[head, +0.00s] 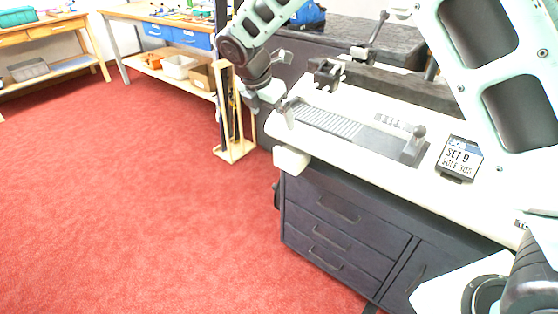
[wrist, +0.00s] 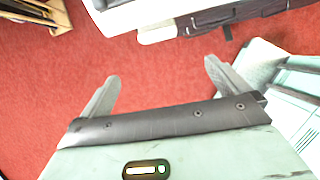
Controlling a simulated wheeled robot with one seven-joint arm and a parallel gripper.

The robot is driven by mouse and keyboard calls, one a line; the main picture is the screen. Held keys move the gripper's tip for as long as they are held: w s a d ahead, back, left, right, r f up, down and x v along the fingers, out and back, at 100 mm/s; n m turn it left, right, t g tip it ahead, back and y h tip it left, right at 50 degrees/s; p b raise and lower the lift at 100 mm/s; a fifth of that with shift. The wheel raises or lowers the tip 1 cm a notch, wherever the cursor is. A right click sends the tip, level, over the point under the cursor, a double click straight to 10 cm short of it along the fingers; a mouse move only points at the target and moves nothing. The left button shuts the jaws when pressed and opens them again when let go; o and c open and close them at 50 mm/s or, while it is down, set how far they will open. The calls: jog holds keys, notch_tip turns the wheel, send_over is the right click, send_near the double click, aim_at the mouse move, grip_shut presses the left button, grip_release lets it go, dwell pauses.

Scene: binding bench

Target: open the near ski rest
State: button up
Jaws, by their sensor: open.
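My gripper (head: 271,112) is open and empty, beside the left end of the white bench top. In the wrist view its two fingers (wrist: 161,72) stand apart with only red carpet between them. A pale rounded block (head: 292,159) sticks out from the bench's left front corner, just below and right of my gripper. It also shows ahead of the fingers in the wrist view (wrist: 157,35), apart from them. I cannot tell for sure whether this block is the near ski rest. A black clamp-like block (head: 325,72) stands on the bench further back.
The bench top (head: 345,160) carries a grey ribbed plate (head: 330,120), a knobbed lever (head: 415,143) and a "SET 9" sign (head: 459,158). Dark drawers (head: 335,225) are below. A wooden rack (head: 235,150) stands left of the bench. Red carpet (head: 120,210) is clear on the left.

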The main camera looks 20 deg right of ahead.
jog(key=b, duration=0.2)
send_near(286, 152)
jog(key=x, duration=0.8)
jog(key=shift+f, duration=0.4)
jog(key=c, duration=1.2)
jog(key=s+a+p, duration=0.1)
jog(key=s+a, duration=0.2)
jog(key=a, duration=0.1)
jog(key=s+a+p, duration=0.2)
jog(key=s+a, duration=0.1)
jog(key=a, duration=0.2)
jog(key=s+a+p, duration=0.1)
jog(key=s+a, duration=0.3)
jog(key=shift+a, duration=0.2)
jog(key=o, duration=1.2)
jog(key=shift+w, duration=0.1)
